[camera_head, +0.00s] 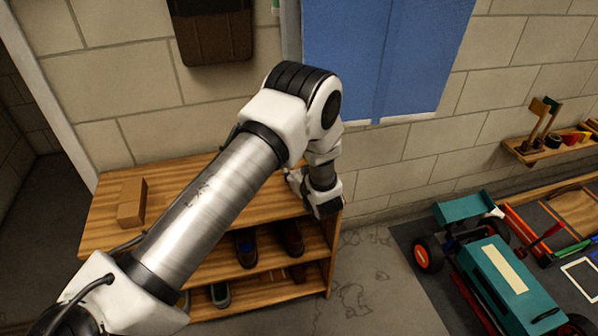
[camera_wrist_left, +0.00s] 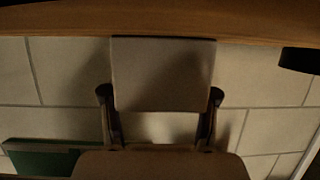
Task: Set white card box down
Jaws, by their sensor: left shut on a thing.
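The white card box (camera_wrist_left: 163,70) looks pale grey in the dim left wrist view. My left gripper (camera_wrist_left: 160,98) is shut on it, with one finger at each side of its lower part. The box's upper edge is right by a wooden board (camera_wrist_left: 60,20); I cannot tell whether they touch. In the head view my left gripper (camera_head: 325,206) points down at the right end of the wooden shelf unit (camera_head: 225,186), and the box is hidden there. My right gripper is in neither view.
A brown block (camera_head: 132,202) stands on the shelf top at left. Several shoes sit on the boards below. A teal racecar (camera_head: 497,275) is on a dark mat at right. In the wrist view, a green object (camera_wrist_left: 42,158) shows at lower left and a dark one (camera_wrist_left: 300,61) at right.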

